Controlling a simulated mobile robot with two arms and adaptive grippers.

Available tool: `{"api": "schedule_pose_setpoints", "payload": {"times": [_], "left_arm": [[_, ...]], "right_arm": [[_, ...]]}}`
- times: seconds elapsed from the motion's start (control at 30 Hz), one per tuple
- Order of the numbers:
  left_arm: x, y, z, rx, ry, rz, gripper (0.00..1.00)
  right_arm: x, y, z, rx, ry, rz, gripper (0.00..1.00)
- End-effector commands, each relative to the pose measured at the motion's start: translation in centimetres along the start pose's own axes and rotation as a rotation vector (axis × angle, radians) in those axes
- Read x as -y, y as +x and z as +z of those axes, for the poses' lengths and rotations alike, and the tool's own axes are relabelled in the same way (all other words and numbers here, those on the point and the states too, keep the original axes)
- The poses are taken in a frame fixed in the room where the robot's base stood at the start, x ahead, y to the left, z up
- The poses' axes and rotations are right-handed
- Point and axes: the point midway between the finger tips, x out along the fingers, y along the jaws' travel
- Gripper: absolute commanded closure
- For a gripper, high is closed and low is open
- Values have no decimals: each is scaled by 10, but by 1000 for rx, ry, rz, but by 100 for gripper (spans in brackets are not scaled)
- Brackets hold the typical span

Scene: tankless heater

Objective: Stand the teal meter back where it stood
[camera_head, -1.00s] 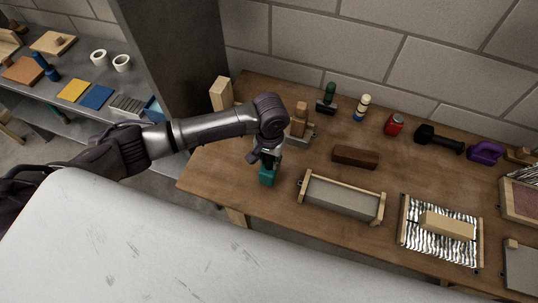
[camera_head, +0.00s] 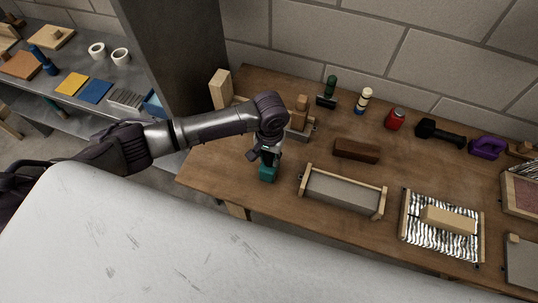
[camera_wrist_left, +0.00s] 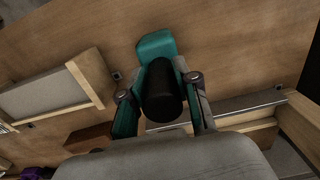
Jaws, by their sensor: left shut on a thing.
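The teal meter (camera_head: 267,172) is at the near left part of the wooden table, below my left gripper (camera_head: 268,156). In the left wrist view the teal meter (camera_wrist_left: 155,45) shows a teal block end and a black rounded part between the fingers of my left gripper (camera_wrist_left: 160,92). The left gripper is shut on the meter. The gripper points down and hides the meter's upper part in the head view. Whether the meter's base touches the table is hard to tell. My right gripper is not in view.
A grey tray with wooden ends (camera_head: 342,190) lies to the right of the meter. A brown block (camera_head: 357,150) and a wooden piece on a metal base (camera_head: 300,115) are behind. A foil-lined tray (camera_head: 461,244) is farther right. Bare tabletop lies around the meter.

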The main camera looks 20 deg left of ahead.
Motion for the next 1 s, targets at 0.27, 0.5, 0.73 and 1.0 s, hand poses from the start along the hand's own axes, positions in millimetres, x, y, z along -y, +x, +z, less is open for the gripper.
{"api": "schedule_pose_setpoints", "payload": {"times": [0.27, 0.5, 0.73, 1.0], "left_arm": [[0, 4, 0, -1, 0, 1, 100], [0, 8, 0, -1, 0, 1, 100], [0, 8, 0, -1, 0, 1, 40], [0, 8, 0, 0, 0, 0, 40]], "right_arm": [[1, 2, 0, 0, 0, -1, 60], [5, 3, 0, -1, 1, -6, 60], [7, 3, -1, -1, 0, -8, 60], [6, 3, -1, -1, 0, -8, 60]]}}
